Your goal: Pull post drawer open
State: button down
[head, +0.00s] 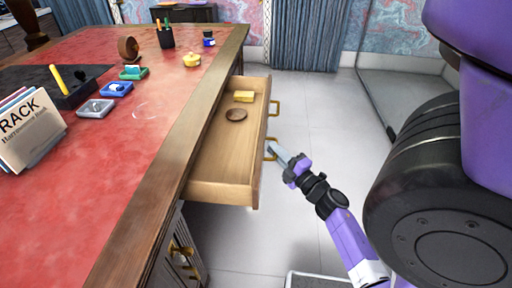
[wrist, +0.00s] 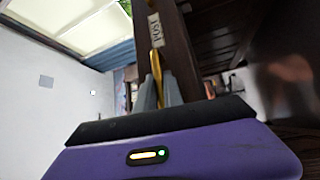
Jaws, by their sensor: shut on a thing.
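The post drawer (head: 222,158) stands pulled out from the side of the desk in the head view, its wooden inside showing. A yellow block (head: 244,96) and a round brown disc (head: 236,114) lie in it. In the wrist view the drawer's dark front (wrist: 176,50) carries a label (wrist: 154,27) reading POST. My gripper (head: 272,152) is at the drawer's nearer brass handle (head: 268,146). In the wrist view my gripper (wrist: 159,92) is shut on the brass handle (wrist: 156,68), with a finger on each side. The fingers hide part of the handle.
The red leather desk (head: 125,160) fills the left, with books (head: 30,130), small trays and a pen cup (head: 166,37) on top. Another brass handle (head: 186,258) shows lower on the desk's side. The pale floor (head: 320,110) right of the drawer is clear.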

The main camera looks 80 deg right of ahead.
jog(key=shift+s+d, duration=0.1)
jog(key=shift+s, duration=1.6)
jog(key=c, duration=1.8)
grip_release()
jog(key=shift+o, duration=0.2)
jog(key=v, duration=0.7)
jog(key=shift+s+a, duration=0.3)
jog(key=shift+f, duration=0.1)
